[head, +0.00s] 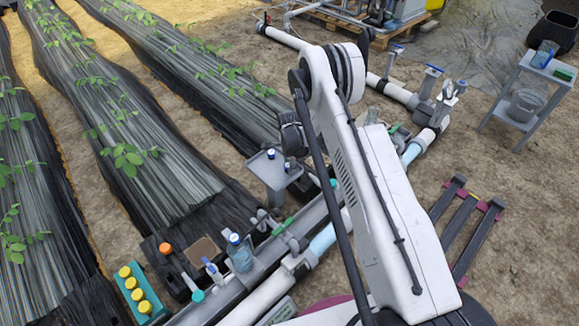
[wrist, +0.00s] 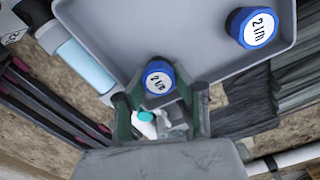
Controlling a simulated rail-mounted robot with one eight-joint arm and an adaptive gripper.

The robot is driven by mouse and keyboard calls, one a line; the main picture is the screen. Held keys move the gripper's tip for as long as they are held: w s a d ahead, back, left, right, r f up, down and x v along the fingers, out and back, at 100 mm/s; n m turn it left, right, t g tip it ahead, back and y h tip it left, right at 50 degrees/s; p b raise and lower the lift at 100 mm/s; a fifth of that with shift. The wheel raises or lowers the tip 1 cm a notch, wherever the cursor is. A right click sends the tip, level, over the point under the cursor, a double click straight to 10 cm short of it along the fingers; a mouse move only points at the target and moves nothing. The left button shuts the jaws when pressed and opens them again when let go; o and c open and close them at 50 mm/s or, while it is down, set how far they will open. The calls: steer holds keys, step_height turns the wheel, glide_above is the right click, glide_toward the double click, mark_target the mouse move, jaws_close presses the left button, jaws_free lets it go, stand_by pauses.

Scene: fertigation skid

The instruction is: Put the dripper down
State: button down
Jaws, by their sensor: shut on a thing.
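My gripper (wrist: 160,100) is shut on a dripper (wrist: 158,77) with a blue rim and a white "2 l/h" face, at the near edge of a grey tray (wrist: 180,35). I cannot tell whether the held dripper touches the tray. A second blue dripper (wrist: 258,28), also marked 2 l/h, sits on the tray to the right, apart from the gripper. In the head view the tray (head: 268,177) tops a small stand by the crop rows, with a blue dripper (head: 271,154) on it. My arm partly hides the gripper there.
The middle of the tray is bare. Pipes with valves (head: 322,240) run close by the stand. A grey side table (head: 545,68) is at the right.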

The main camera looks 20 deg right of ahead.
steer(key=shift+f, duration=0.15)
steer(key=c, duration=1.4)
jaws_free()
step_height(320, 180, up, 31)
steer(key=s+n+t+p, duration=0.2)
steer(key=s+n+p, duration=0.1)
steer(key=n+p, duration=0.1)
steer(key=s+a+r+n+t, duration=0.15)
steer(key=s+r, duration=0.25)
steer(key=r, duration=0.4)
steer(key=s+d+r+n, duration=0.1)
steer(key=s+r+n, duration=0.1)
steer(key=s+r, duration=0.35)
steer(key=s+a+r+n+t, duration=0.15)
steer(key=s+r+n, duration=0.25)
steer(key=s+r, duration=0.75)
steer(key=s+n, duration=0.1)
steer(key=s, duration=0.4)
steer(key=s+n+t, duration=0.1)
steer(key=s+n, duration=0.1)
steer(key=s, duration=0.2)
steer(key=s+f+n+t, duration=0.1)
steer(key=s+n, duration=0.1)
steer(key=s, duration=0.3)
steer(key=shift+s+f, duration=0.1)
steer(key=shift+s, duration=0.25)
